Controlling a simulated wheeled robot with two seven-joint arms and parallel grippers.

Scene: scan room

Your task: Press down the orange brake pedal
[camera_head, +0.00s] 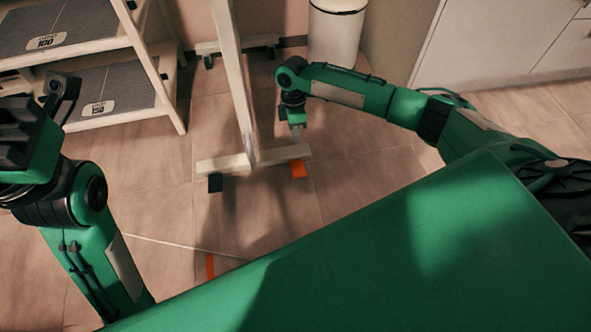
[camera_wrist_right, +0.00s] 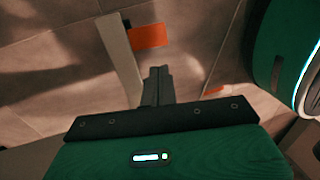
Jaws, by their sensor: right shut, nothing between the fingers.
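The orange brake pedal (camera_head: 298,169) sticks out at the right end of the stand's pale foot bar (camera_head: 237,163), close to the floor. In the right wrist view the pedal (camera_wrist_right: 148,36) lies just beyond the fingertips and slightly to their left. My right gripper (camera_head: 296,133) points down above that end of the bar, apart from the pedal as far as I can tell. Its fingers (camera_wrist_right: 159,72) are together with nothing between them. My left gripper (camera_head: 62,95) is raised at the left edge, far from the pedal, and its opening is unclear.
The stand's pale upright (camera_head: 235,80) rises left of my right gripper. A white bin (camera_head: 335,35) and cabinets (camera_head: 490,45) are behind. An orange strip (camera_head: 210,266) lies on the floor. Open floor surrounds the foot bar.

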